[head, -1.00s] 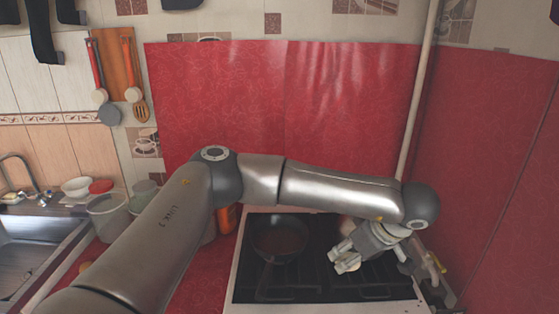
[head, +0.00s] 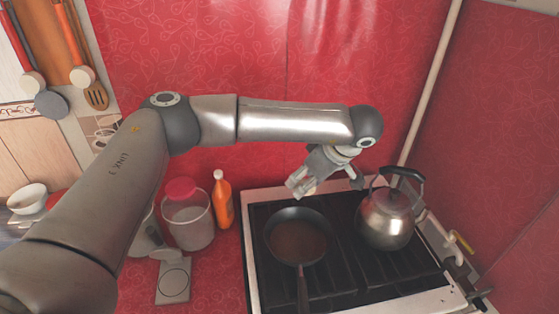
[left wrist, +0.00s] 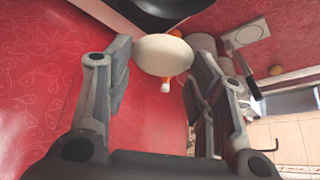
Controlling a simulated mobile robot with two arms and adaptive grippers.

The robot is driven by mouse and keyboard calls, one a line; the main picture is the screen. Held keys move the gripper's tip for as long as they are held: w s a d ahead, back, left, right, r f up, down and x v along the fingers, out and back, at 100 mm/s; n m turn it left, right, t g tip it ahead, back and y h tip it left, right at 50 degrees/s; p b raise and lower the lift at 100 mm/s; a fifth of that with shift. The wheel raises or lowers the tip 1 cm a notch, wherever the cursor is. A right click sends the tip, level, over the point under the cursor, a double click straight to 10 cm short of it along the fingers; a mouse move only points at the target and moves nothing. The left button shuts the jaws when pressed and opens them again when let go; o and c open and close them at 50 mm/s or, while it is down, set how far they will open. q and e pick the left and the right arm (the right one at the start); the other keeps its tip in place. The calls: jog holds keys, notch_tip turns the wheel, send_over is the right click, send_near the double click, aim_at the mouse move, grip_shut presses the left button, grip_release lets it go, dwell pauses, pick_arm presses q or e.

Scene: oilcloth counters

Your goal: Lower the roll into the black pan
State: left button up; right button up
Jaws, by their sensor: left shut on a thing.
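The black pan (head: 297,243) sits on the left part of the stove, its handle toward the front. My left gripper (head: 300,188) is above the back edge of the pan in the head view. It is shut on the roll, a pale rounded piece (left wrist: 163,55) between the fingertips in the left wrist view. In the head view only a small tan bit of the roll shows by the fingers. A dark curved rim, likely the pan (left wrist: 170,8), shows past the roll in the wrist view, apart from it. My right gripper is not in view.
A steel kettle (head: 387,218) stands on the stove right of the pan. An orange bottle (head: 222,200) and a red-lidded jar (head: 188,218) stand left of the stove. A white scale-like item (head: 173,281) lies in front of them. A red wall rises behind.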

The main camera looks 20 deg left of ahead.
pick_arm(q)
jog(key=shift+w+a, duration=0.1)
jog(key=shift+a, duration=0.1)
jog(key=shift+d+f, duration=0.25)
jog(key=shift+d, duration=0.1)
notch_tip(320, 180, down, 9)
jog(key=b, duration=0.4)
jog(key=shift+b, duration=0.3)
jog(key=shift+a, duration=0.35)
jog(key=shift+f+b, duration=0.1)
jog(key=shift+b, duration=0.2)
jog(key=b, duration=0.6)
send_over(295, 239)
jog(key=d, duration=0.2)
jog(key=shift+s+a+f, duration=0.1)
jog(key=shift+s+f, duration=0.05)
jog(key=shift+f, duration=1.6)
jog(key=shift+s+f, duration=0.15)
jog(key=shift+f, duration=1.55)
jog(key=shift+f+b, duration=1.7)
jog(key=shift+f, duration=0.8)
